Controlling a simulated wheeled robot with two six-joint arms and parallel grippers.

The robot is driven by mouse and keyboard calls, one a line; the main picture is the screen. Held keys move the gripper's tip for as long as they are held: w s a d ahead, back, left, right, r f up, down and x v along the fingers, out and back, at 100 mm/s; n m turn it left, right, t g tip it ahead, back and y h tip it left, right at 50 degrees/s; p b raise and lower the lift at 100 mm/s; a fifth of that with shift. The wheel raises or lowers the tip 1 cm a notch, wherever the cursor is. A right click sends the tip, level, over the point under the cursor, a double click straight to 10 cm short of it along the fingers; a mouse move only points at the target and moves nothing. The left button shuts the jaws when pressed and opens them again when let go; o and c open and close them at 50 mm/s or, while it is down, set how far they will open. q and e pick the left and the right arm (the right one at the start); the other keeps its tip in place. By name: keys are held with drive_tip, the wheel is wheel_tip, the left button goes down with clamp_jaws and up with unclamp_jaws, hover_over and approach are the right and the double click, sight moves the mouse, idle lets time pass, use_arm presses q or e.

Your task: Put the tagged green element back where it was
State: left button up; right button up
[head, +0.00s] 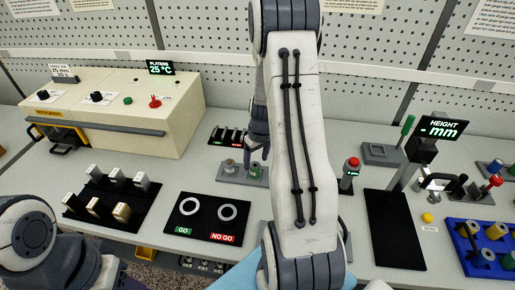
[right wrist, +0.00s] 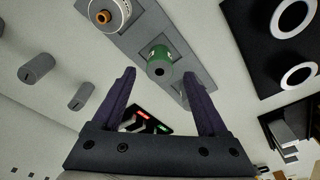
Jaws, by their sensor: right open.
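The green element (right wrist: 160,60) is a short cylinder with a dark centre hole and a small pale mark, perhaps its tag. It stands on a grey holder (right wrist: 200,72), beside a white element with an orange core (right wrist: 108,14). In the head view the green element (head: 255,171) shows at the holder's right side. My right gripper (right wrist: 159,74) is open and empty. Its fingers point at the green element, which appears between the fingertips; whether they reach around it I cannot tell. In the head view this gripper (head: 259,153) is partly hidden by my arm. My left gripper is out of view.
A black GO / NO GO mat (head: 207,233) with two white rings lies in front. A dark rack (head: 228,134) with red and green labels stands behind. Left are the platens machine (head: 120,105) and a mat with blocks; right are the height gauge (head: 436,128) and a blue tray (head: 470,265).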

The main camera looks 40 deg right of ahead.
wheel_tip(320, 180, up, 8)
drive_tip(key=s+b, duration=0.1)
drive_tip(key=shift+a, duration=0.15)
drive_tip(key=s+a+r+n+y, duration=0.1)
drive_tip(key=s+a+r+n, duration=0.15)
drive_tip(key=a, duration=0.85)
drive_tip(key=s+a+r+n, duration=0.1)
drive_tip(key=a+r+n, duration=0.15)
drive_tip(key=a, duration=0.85)
drive_tip(key=s+a+r+n+g, duration=0.1)
drive_tip(key=s+a, duration=0.5)
drive_tip(key=s, duration=0.2)
drive_tip(key=s+a+r+n, duration=0.1)
drive_tip(key=s+a+n, duration=0.1)
drive_tip(key=s+a, duration=0.3)
drive_tip(key=s, duration=0.3)
drive_tip(key=shift+a+r+g, duration=0.2)
drive_tip(key=shift+a+g, duration=0.15)
drive_tip(key=shift+g, duration=0.05)
drive_tip(key=shift+s, duration=0.1)
